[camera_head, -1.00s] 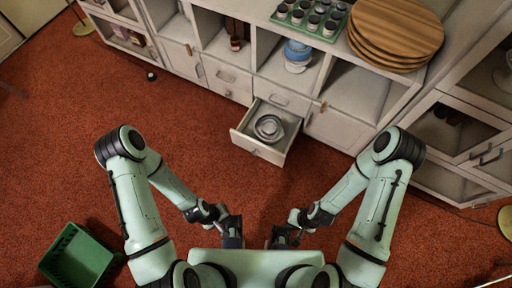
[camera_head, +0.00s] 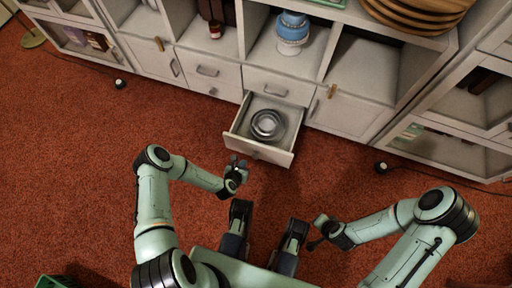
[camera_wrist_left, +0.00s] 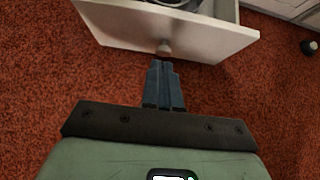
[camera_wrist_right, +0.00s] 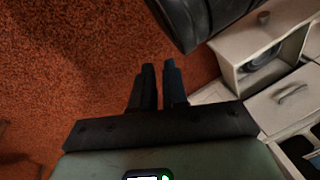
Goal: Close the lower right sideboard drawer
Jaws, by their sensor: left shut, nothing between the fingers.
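The lower right sideboard drawer (camera_head: 278,155) stands pulled out below a closed drawer. A stack of round metal-grey dishes (camera_head: 267,125) lies in it. Its white front with a round knob also shows in the left wrist view (camera_wrist_left: 205,45). My left gripper (camera_head: 240,163) is shut and empty, just in front of the drawer front. In the left wrist view its fingertips (camera_wrist_left: 161,64) point at the knob (camera_wrist_left: 164,46), very close below it; I cannot tell whether they touch. My right gripper (camera_wrist_right: 160,66) is slightly open and empty, away from the drawer, low at the right in the head view.
The white sideboard has closed drawers (camera_head: 208,72) and a cupboard door (camera_head: 352,115) beside the open drawer. A green crate (camera_head: 62,282) is at bottom left. The red carpet before the drawer is clear.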

